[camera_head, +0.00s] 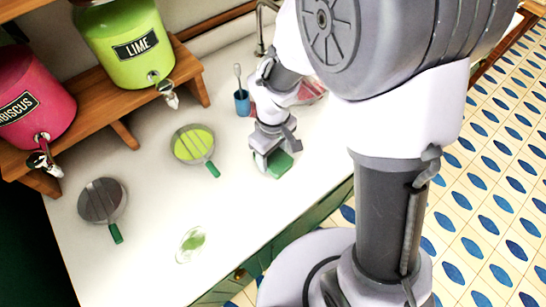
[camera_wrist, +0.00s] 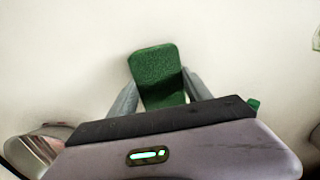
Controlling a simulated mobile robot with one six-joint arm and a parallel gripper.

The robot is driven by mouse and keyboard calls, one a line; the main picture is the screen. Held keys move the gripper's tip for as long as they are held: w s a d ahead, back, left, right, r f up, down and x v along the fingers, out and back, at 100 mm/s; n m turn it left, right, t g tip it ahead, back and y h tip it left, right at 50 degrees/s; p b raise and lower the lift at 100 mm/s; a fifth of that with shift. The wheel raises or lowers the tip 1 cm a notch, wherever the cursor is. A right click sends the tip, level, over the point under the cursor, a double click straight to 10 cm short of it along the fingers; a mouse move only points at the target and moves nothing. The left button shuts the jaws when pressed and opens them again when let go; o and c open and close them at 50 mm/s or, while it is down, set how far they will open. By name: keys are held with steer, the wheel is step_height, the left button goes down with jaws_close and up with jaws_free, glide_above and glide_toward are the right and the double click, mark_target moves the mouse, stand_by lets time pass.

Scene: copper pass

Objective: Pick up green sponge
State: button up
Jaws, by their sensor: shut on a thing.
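The green sponge (camera_head: 281,166) is at my gripper's fingertips over the white counter in the head view. In the wrist view the sponge (camera_wrist: 158,72) is a dark green block with rounded corners, standing out past the jaws. My gripper (camera_wrist: 160,92) has one finger against each side of it and is shut on it. In the head view my gripper (camera_head: 269,160) points down and partly covers the sponge. I cannot tell whether the sponge touches the counter.
A lime-green disc with a green handle (camera_head: 194,145) and a grey disc (camera_head: 102,200) lie left of my gripper. Lime (camera_head: 125,45) and hibiscus (camera_head: 30,95) dispensers stand on a wooden shelf. A blue cup (camera_head: 242,103) stands behind.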

mark_target(273, 156)
step_height(273, 156, up, 4)
steer(key=shift+r+p, duration=0.1)
steer(key=shift+p, duration=0.95)
steer(key=s+a, duration=0.2)
steer(key=s, duration=0.2)
steer(key=s+a, duration=0.3)
steer(key=s, duration=0.2)
steer(key=s+a+p, duration=0.1)
steer(key=s+a, duration=0.2)
steer(key=s, duration=0.1)
steer(key=shift+s+a+r, duration=0.1)
steer(key=shift+s+r, duration=0.3)
